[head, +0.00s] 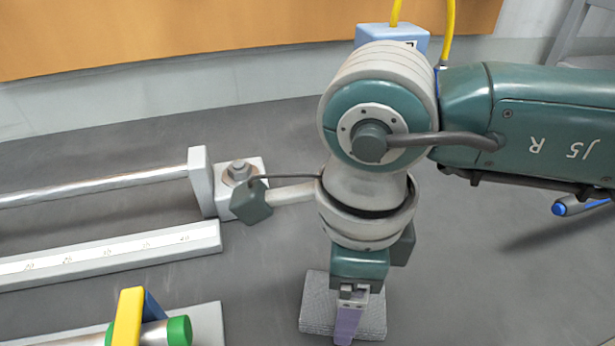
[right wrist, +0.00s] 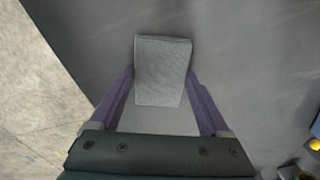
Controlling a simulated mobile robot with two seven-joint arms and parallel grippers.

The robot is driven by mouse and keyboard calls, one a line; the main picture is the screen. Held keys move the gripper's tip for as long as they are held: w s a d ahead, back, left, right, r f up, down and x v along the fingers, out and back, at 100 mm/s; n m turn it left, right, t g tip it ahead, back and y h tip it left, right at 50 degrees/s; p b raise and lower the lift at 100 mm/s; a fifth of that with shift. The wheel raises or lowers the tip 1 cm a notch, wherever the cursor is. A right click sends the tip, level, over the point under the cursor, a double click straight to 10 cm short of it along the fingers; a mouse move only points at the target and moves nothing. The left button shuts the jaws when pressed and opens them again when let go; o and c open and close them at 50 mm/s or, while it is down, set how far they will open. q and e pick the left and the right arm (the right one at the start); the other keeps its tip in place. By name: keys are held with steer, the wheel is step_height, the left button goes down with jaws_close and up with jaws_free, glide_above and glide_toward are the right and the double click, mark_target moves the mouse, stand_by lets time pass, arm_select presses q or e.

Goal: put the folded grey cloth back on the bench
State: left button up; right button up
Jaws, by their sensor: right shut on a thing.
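The folded grey cloth (head: 315,310) is a small light-grey pad near the bottom middle of the head view. My right gripper (head: 348,325) comes down over it from above, with its purple fingers partly in front of it. In the right wrist view the cloth (right wrist: 162,72) sits between the fingertips of my right gripper (right wrist: 161,82), which are shut on its two sides. The dark grey bench top (head: 260,275) is under it. I cannot tell whether the cloth touches the bench. My left gripper is not in view.
A metal roller bar (head: 90,190) with a grey end block and a white scale strip (head: 110,255) lie at left. A yellow clamp (head: 128,315) is at bottom left. A blue-tipped tool (head: 580,206) is at right. In the right wrist view, a bench edge borders pale floor (right wrist: 45,100).

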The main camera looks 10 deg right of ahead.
steer(key=o, duration=1)
steer(key=shift+f, duration=0.1)
step_height(320, 180, up, 12)
steer(key=shift+r, duration=0.2)
